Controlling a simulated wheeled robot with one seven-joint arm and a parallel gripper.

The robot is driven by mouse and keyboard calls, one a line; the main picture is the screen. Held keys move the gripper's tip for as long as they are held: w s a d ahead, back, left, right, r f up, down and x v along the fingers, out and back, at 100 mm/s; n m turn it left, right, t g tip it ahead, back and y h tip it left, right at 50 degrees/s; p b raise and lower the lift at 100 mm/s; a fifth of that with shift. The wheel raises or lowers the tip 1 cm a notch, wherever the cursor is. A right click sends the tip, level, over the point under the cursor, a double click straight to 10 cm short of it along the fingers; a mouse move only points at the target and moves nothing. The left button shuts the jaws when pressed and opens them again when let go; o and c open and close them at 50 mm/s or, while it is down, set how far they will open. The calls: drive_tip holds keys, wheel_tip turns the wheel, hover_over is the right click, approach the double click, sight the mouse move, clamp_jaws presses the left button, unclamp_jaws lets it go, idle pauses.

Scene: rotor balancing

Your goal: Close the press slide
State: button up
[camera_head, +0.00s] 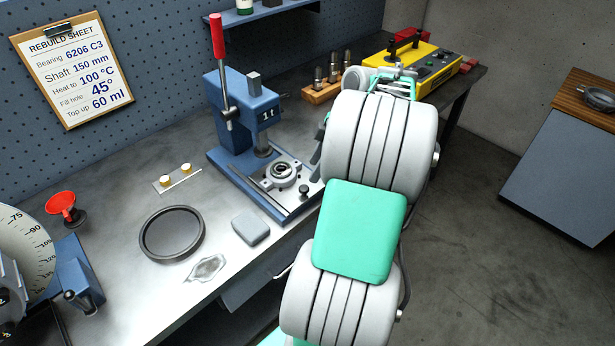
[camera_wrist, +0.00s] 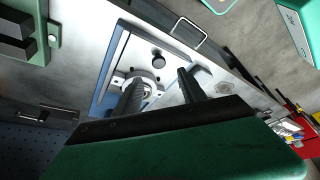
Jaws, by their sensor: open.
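The blue arbor press (camera_head: 240,118) stands on the workbench, its red-handled lever (camera_head: 218,40) upright. On its base lies the grey press slide (camera_head: 268,184), carrying a round bearing housing (camera_head: 283,174). The slide has a dark knob (camera_head: 304,190) near its front right end; the knob also shows in the wrist view (camera_wrist: 158,60). The housing sits in front of the ram, apparently not fully under it. My gripper (camera_wrist: 160,84) is open and empty above the slide, its fingers pointing toward the housing and knob. In the head view my arm hides most of the gripper.
A dark ring tray (camera_head: 172,256), a grey block (camera_head: 250,228) and a small plate with two pegs (camera_head: 177,178) lie left of the press. A wooden rack (camera_head: 322,92) and a yellow case (camera_head: 412,62) stand behind. A drawer handle (camera_wrist: 188,32) shows at the bench front.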

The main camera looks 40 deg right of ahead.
sight(305, 187)
drive_tip(key=x, duration=0.7)
drive_tip(key=shift+d+f, duration=0.1)
drive_tip(key=shift+f, duration=0.25)
drive_tip(key=shift+c, duration=0.4)
clamp_jaws()
idle(0.6)
